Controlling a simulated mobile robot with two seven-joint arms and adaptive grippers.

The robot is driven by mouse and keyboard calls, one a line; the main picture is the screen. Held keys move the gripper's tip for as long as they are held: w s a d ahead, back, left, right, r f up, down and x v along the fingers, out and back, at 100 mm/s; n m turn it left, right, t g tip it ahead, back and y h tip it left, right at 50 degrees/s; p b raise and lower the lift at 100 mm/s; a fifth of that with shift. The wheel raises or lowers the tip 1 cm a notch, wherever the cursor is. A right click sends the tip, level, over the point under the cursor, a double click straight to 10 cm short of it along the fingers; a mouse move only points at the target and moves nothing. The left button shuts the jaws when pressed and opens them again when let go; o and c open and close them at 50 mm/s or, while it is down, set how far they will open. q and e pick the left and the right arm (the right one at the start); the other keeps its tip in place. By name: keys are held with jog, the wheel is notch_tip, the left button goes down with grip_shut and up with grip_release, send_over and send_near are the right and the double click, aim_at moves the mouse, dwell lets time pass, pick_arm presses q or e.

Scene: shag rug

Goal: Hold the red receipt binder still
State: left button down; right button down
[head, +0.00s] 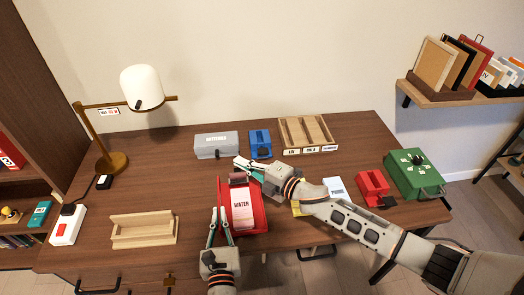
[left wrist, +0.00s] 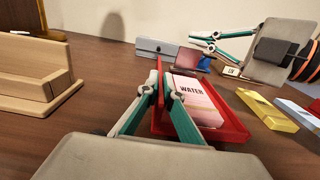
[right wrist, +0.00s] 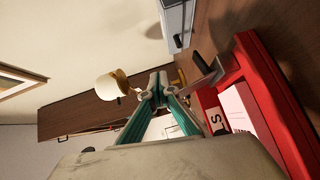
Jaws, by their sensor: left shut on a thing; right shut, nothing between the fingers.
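The red receipt binder (head: 262,218) lies open like a tray on the desk, with paper slips marked WATER (head: 242,205) in it. It also shows in the left wrist view (left wrist: 230,133) and the right wrist view (right wrist: 268,90). My left gripper (head: 219,213) is shut on the binder's left edge; its fingertips (left wrist: 160,84) meet there. My right gripper (head: 239,162) is shut and empty above the binder's far end. In the right wrist view its fingertips (right wrist: 154,86) are close to a metal lever (right wrist: 207,76) with a dark tip; I cannot tell whether they touch.
A grey box (head: 216,144), a blue holder (head: 260,144) and a wooden sorter (head: 306,134) stand behind the binder. A wooden rack (head: 144,230) stands left. A red holder (head: 372,186) and green box (head: 415,174) stand right. A lamp (head: 141,87) is at the back left.

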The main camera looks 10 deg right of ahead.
jog(key=s+d+r, duration=0.2)
jog(key=d+r, duration=0.5)
jog(key=shift+d+r, duration=0.2)
jog(key=shift+r, duration=0.2)
pick_arm(q)
jog(key=c, duration=2.2)
grip_release()
jog(key=shift+o, duration=0.2)
